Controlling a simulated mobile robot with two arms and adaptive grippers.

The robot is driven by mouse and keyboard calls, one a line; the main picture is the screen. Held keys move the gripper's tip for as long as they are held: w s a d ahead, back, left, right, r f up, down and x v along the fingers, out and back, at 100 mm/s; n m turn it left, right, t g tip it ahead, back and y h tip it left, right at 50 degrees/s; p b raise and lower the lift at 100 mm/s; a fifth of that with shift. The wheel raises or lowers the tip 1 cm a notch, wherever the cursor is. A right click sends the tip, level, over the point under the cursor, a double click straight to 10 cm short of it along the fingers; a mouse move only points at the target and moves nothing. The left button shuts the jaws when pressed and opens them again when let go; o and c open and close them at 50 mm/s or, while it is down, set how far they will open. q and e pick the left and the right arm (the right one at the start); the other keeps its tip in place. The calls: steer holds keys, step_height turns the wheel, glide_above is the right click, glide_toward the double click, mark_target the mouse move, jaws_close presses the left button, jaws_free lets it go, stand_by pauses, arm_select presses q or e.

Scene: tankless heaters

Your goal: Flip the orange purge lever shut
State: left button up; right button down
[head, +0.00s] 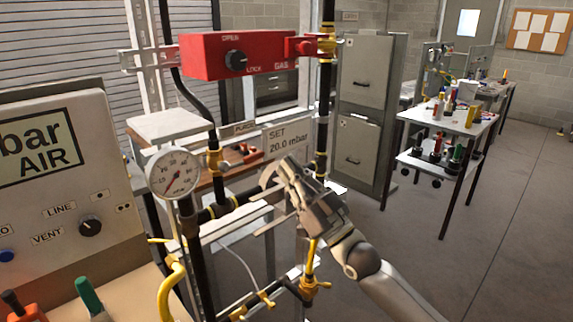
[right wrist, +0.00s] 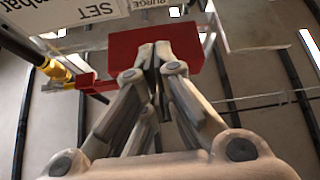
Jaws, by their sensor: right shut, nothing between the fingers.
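A PURGE label (head: 245,128) sits beside a white SET 20.0 mbar sign (head: 288,138) on the pipe rig. An orange-red part (head: 243,154) shows just under the label, beside a yellow pipe fitting (head: 213,160); I cannot tell whether it is the purge lever or something on the bench behind. My right gripper (head: 262,205) is shut and empty in front of the rig, below the sign. In the right wrist view its fingertips (right wrist: 154,52) are together, against a red box (right wrist: 128,42) behind them. No lever shows clearly there. My left gripper is not in view.
The red GAS box (head: 215,55) hangs above on the black pipes. A pressure gauge (head: 173,173) and a grey AIR panel (head: 65,180) stand at left. Yellow valves (head: 313,284) sit low on the rig. Open floor (head: 470,255) lies to the right.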

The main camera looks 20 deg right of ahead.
step_height(320, 180, up, 5)
steer(key=p, duration=0.3)
glide_above(243, 161)
steer(key=s+d, duration=0.3)
steer(key=d, duration=0.1)
steer(key=f, duration=0.2)
steer(key=w+f, duration=0.1)
steer(key=f, duration=0.1)
steer(key=shift+d+f+m+t+h, duration=0.1)
steer(key=shift+f+m+t+h, duration=0.3)
steer(key=shift+f+m+h, duration=0.75)
steer(key=shift+r, duration=0.25)
